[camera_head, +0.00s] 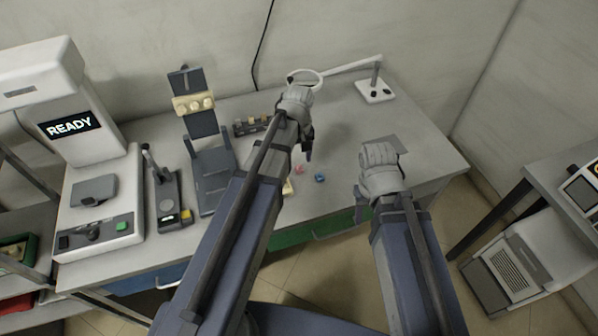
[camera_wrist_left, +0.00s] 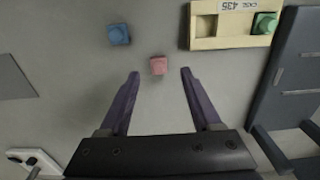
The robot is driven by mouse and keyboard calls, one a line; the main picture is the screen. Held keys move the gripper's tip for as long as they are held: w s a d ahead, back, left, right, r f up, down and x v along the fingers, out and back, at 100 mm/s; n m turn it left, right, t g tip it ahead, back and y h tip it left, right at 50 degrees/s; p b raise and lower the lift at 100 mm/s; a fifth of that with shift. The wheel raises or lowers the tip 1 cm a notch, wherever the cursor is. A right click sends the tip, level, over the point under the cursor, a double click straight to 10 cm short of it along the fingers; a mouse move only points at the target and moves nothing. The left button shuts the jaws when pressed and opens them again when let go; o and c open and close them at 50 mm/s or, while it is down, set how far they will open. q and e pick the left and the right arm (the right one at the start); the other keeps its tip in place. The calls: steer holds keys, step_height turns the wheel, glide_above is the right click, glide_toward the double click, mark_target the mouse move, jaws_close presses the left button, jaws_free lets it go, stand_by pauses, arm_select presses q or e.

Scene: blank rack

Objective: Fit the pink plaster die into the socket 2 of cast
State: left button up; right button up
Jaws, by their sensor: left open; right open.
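The pink plaster die (camera_wrist_left: 158,65) lies on the grey table, just beyond and between the fingertips of my open left gripper (camera_wrist_left: 160,75) in the left wrist view. It also shows in the head view (camera_head: 298,169), below the left gripper (camera_head: 308,152). The cast (camera_wrist_left: 232,43) is a beige tray with an upside-down label, right of the pink die. A green die (camera_wrist_left: 265,23) sits in its right compartment; its left compartment looks empty. The top picture edge cuts the cast off. In the head view my left arm mostly hides the cast (camera_head: 288,187). My right gripper (camera_head: 364,204) is open and empty near the table's front edge.
A blue die (camera_wrist_left: 119,34) lies close to the pink one, also in the head view (camera_head: 320,177). A dark stand (camera_head: 213,178), a small lever device (camera_head: 168,197) and a READY machine (camera_head: 98,190) stand left. A ring on a stand (camera_head: 375,91) is behind.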

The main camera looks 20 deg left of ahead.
mark_target(299, 166)
arm_select(q)
step_height(299, 166, down, 4)
steer(key=b, duration=0.3)
steer(key=shift+r, duration=0.1)
steer(key=shift+c, duration=0.2)
jaws_close()
